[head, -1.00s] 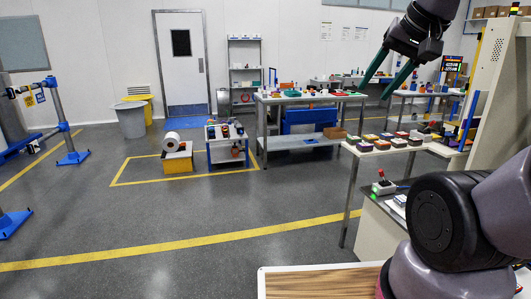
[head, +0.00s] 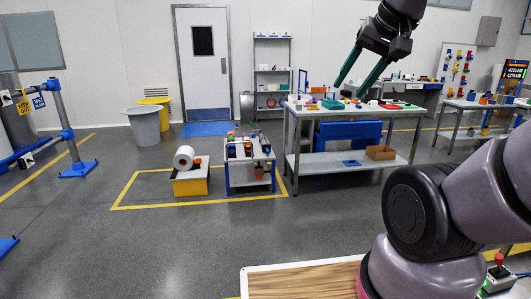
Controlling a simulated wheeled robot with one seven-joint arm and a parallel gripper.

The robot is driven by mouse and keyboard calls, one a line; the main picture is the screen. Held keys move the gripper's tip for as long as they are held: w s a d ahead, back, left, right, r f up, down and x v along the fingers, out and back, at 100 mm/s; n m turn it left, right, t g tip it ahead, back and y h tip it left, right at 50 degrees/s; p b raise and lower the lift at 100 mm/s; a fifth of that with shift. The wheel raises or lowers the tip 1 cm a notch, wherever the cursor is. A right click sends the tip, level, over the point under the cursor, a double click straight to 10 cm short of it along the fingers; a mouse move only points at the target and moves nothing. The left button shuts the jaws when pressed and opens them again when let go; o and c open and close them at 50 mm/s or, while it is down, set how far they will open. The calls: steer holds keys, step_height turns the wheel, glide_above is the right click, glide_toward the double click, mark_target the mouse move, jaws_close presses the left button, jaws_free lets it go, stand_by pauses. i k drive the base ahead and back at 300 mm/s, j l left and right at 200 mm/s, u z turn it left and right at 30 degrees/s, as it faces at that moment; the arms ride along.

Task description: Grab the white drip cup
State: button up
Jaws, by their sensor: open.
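My gripper (head: 350,88) is in the upper right of the head view, its two dark green fingers spread and pointing down to the left. Nothing shows between the fingers. In the picture its tips overlap the top of a grey steel workbench (head: 345,160) that stands farther off. Small coloured and pale items lie on that bench. I cannot pick out the white drip cup for sure among them; the pieces are too small.
A cart (head: 248,163) with tools and a yellow box (head: 190,187) bearing a white roll (head: 184,157) stand left of the bench. A grey bin (head: 145,126) stands farther left. Another table (head: 480,106) is at the right. The floor at front left is open.

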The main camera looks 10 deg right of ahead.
mark_target(374, 104)
steer(key=i+z, duration=0.1)
steer(key=i, duration=0.6)
steer(key=i+j+z, duration=0.15)
steer(key=i, duration=0.55)
steer(key=i+j+z, duration=0.1)
steer(key=i, duration=0.55)
steer(key=i+l+z, duration=0.3)
steer(key=i, duration=0.3)
steer(key=i+z, duration=0.3)
steer(key=i, duration=0.3)
steer(key=i+j+z, duration=0.15)
steer(key=i+z, duration=0.15)
steer(key=i, duration=0.3)
steer(key=i+j+z, duration=0.35)
steer(key=i, duration=0.25)
steer(key=i+l, duration=0.1)
steer(key=i, duration=0.65)
steer(key=i+l, duration=0.1)
steer(key=i, duration=0.7)
steer(key=l+z, duration=0.05)
